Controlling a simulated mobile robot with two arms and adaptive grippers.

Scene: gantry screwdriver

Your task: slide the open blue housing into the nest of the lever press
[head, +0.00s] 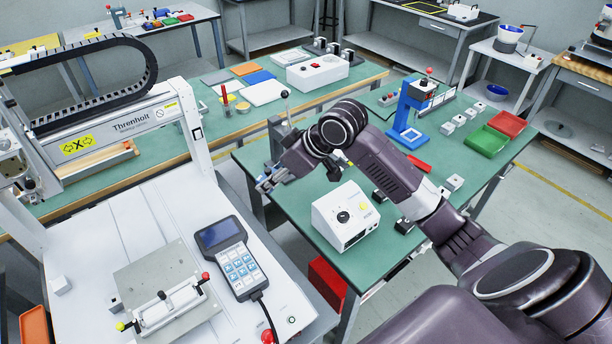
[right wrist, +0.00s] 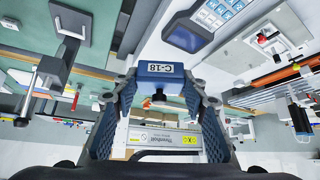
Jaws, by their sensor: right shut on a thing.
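My right gripper (head: 269,180) hangs past the left edge of the green table, beside the white control box. In the right wrist view its two fingers (right wrist: 158,125) are shut on the blue housing (right wrist: 160,72), labelled C-18. In the head view the housing is too small and too covered by the gripper to make out clearly. A grey upright device with a ball-ended lever (head: 285,96) stands behind my right wrist and is partly hidden; it may be the lever press. Its nest cannot be seen. A blue-framed stand with a red knob (head: 407,115) is farther back. My left gripper is out of view.
The white control box (head: 345,214) stands near the table's front left. A white gantry machine (head: 150,215) with a keypad pendant (head: 228,258) fills the left. Green (head: 487,140) and red (head: 508,124) trays lie at the right.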

